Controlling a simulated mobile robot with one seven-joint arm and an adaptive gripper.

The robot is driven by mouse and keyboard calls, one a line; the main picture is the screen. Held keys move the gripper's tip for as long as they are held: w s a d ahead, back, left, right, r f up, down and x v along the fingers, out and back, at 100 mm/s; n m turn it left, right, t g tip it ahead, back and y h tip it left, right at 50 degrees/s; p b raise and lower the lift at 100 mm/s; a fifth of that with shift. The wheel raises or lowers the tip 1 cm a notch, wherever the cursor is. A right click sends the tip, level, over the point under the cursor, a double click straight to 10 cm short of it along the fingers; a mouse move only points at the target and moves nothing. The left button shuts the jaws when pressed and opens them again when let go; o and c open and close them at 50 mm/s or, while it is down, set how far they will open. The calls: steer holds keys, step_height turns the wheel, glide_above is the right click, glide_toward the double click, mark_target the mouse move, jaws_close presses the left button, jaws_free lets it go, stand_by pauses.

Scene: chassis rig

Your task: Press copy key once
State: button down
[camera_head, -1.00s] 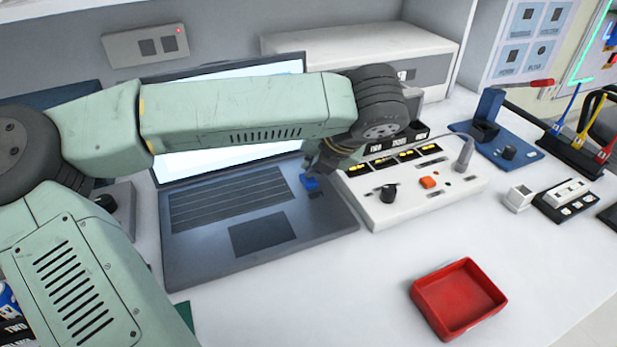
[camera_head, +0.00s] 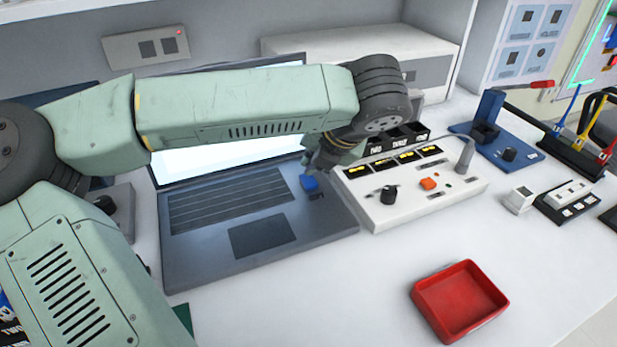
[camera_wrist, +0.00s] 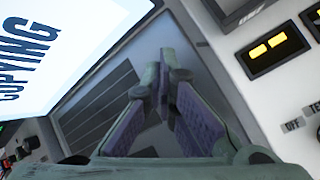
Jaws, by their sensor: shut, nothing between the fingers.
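The laptop (camera_head: 285,205) stands open on the white bench. A blue key (camera_head: 309,184) sits on the right of its deck, beside the dark keyboard (camera_head: 230,208). My gripper (camera_head: 314,171) is just above and behind the blue key, apparently close to it; I cannot tell whether they touch. In the wrist view my gripper (camera_wrist: 172,78) is shut with nothing between its fingers, and the blue key is hidden there. The laptop screen (camera_wrist: 70,40) shows the word "COPYING" in the wrist view. My arm covers much of the screen in the head view.
A white control box (camera_head: 415,200) with a black knob (camera_head: 388,195) and an orange button (camera_head: 428,184) stands close right of the laptop. A red tray (camera_head: 460,300) lies at front right. The bench between tray and laptop is clear.

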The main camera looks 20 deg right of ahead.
mark_target(312, 177)
steer(key=shift+r, duration=0.25)
steer(key=shift+r+p, duration=0.85)
steer(key=shift+r, duration=1.6)
